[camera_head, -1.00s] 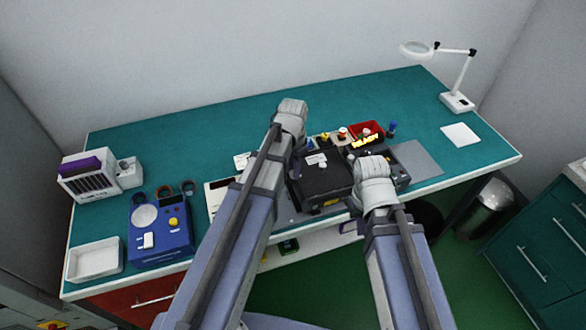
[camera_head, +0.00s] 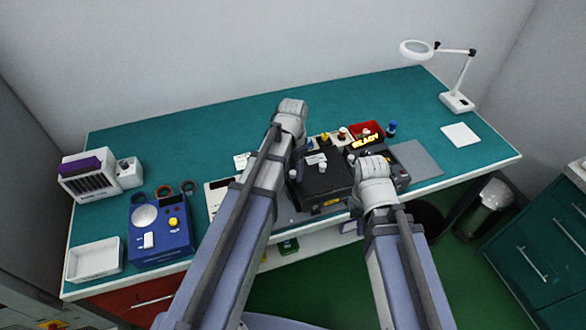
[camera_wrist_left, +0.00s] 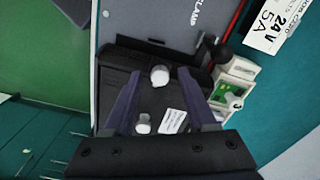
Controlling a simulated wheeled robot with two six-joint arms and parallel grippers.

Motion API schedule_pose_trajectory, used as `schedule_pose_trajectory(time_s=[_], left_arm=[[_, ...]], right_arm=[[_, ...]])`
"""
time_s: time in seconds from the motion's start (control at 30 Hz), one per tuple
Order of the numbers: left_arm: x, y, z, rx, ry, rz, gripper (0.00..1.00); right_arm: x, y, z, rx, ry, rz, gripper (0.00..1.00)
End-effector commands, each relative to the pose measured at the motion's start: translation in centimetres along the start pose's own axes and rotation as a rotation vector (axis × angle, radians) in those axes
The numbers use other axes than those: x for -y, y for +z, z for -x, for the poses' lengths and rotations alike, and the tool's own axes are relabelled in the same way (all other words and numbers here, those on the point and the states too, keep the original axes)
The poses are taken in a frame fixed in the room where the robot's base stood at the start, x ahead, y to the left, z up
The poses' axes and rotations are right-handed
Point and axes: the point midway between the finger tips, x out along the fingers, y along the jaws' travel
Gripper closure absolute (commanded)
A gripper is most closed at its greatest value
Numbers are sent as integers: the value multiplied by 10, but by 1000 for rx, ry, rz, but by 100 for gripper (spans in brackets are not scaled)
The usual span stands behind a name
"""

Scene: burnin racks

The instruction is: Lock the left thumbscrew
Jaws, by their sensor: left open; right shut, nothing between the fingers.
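The left thumbscrew (camera_wrist_left: 160,75) is a pale round knob on the black box (camera_head: 325,183), between the spread fingertips of my left gripper (camera_wrist_left: 159,73). Whether a finger touches it cannot be told. A second pale knob (camera_wrist_left: 143,125) and a white label (camera_wrist_left: 173,121) lie closer to the gripper's palm in the left wrist view. In the head view, the left knob (camera_head: 293,175) shows beside my left wrist, whose fingers are hidden. My right gripper (camera_head: 373,182) is at the box's right side, shut, its fingers hidden behind the wrist.
A blue tester (camera_head: 160,228) and a white tray (camera_head: 95,260) are at the left.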

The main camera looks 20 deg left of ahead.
Motion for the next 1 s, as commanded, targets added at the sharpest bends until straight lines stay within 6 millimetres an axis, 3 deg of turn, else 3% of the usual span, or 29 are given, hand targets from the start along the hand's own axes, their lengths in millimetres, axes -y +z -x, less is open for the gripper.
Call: schedule_pose_trajectory(time_s=[0.27, 0.73, 1.0], left_arm=[[0, 0, 13, 0, 0, 0, 43], [0, 0, 72, 0, 0, 0, 43], [0, 0, 78, 0, 0, 0, 43]], right_arm=[[-1, 1, 13, 0, 0, 0, 100], [-7, 4, 72, 0, -1, -2, 100], [-7, 5, 78, 0, -1, -5, 100]])
